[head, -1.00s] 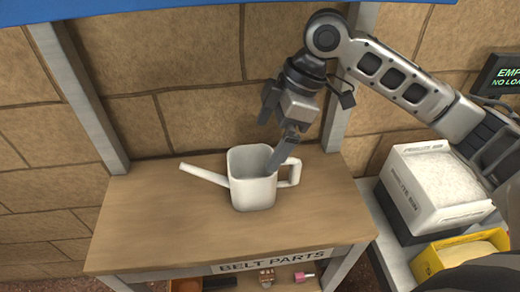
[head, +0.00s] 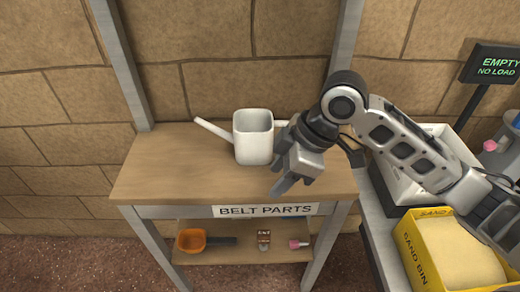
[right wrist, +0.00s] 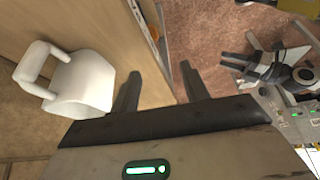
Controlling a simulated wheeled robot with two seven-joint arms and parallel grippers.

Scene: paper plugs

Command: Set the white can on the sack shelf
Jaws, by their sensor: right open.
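The white can (head: 253,138), with a long spout to the left, stands upright on the wooden top (head: 170,165) of the belt parts bench. Its handle side is partly hidden behind my right gripper (head: 283,186) in the head view. My right gripper is open and empty, in front and to the right of the can. In the right wrist view the can (right wrist: 85,88) lies left of the open fingers (right wrist: 160,90), apart from them, with its handle showing. My left gripper is not in the head view; a dark pronged arm part at the right of the wrist view may be mine. No sack shelf is seen.
A yellow sand bin (head: 415,262) and a white bin (head: 400,190) stand at right. A display (head: 492,65) reads EMPTY NO LOAD. The bench top's left side is clear.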

